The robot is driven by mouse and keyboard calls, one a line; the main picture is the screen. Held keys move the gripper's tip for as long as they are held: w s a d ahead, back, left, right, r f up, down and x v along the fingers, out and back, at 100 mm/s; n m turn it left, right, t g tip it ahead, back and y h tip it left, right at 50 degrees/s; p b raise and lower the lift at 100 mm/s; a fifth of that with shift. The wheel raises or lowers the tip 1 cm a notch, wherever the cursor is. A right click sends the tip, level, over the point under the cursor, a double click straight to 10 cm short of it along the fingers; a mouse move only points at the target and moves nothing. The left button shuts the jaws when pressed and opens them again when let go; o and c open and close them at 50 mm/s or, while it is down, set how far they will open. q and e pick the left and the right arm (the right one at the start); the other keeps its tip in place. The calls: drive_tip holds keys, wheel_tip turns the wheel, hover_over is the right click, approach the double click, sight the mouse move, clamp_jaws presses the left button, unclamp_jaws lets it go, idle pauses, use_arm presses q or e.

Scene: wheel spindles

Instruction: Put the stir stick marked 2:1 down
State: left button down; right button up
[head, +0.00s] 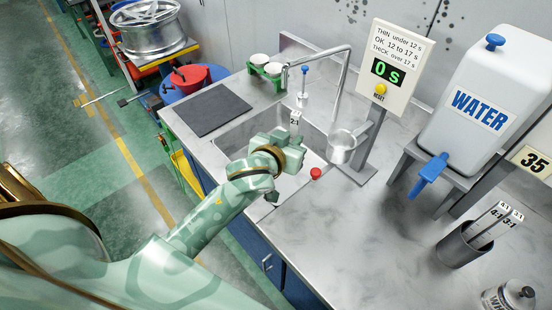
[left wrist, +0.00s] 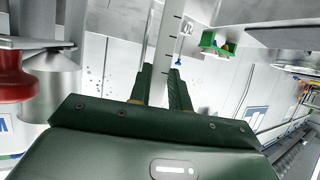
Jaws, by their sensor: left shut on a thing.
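The stir stick marked 2:1 (head: 295,120) stands up from my left gripper (head: 287,143), its white label at the top. My left gripper is over the sink basin area in the head view. In the left wrist view the pale stick (left wrist: 166,45), with dark tick marks, runs between the two dark green fingers (left wrist: 160,88), which are shut on it. The stick's lower part is hidden by the gripper in the head view. A dark grey cup (head: 458,246) at the right holds other sticks (head: 497,222), with labels 4:1 and 3:1 readable. My right gripper is not in view.
A metal viscosity cup (head: 342,147) hangs on a stand beside the timer sign (head: 388,72), which reads 0 s. A water tank (head: 487,85) with a blue tap stands at the right. A dark mat (head: 212,110) lies left of the sink. The front counter (head: 345,235) is clear.

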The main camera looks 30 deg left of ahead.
use_arm(q)
drive_tip(key=shift+a+x, duration=0.25)
drive_tip(key=shift+x, duration=0.9)
drive_tip(key=w+a+f+b, duration=0.3)
drive_tip(key=w+f, duration=0.2)
drive_tip(key=f, duration=0.1)
drive_tip(key=w+a+f+b, duration=0.3)
drive_tip(key=w+f, duration=0.3)
drive_tip(key=f, duration=0.1)
drive_tip(key=shift+b, duration=0.4)
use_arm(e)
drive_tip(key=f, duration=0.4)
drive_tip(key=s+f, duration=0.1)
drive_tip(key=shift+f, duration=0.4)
use_arm(q)
drive_tip(key=shift+w, duration=0.1)
drive_tip(key=c, duration=1.7)
unclamp_jaws()
drive_tip(key=shift+f, duration=0.1)
drive_tip(key=o, duration=0.4)
drive_tip(key=shift+a, duration=0.1)
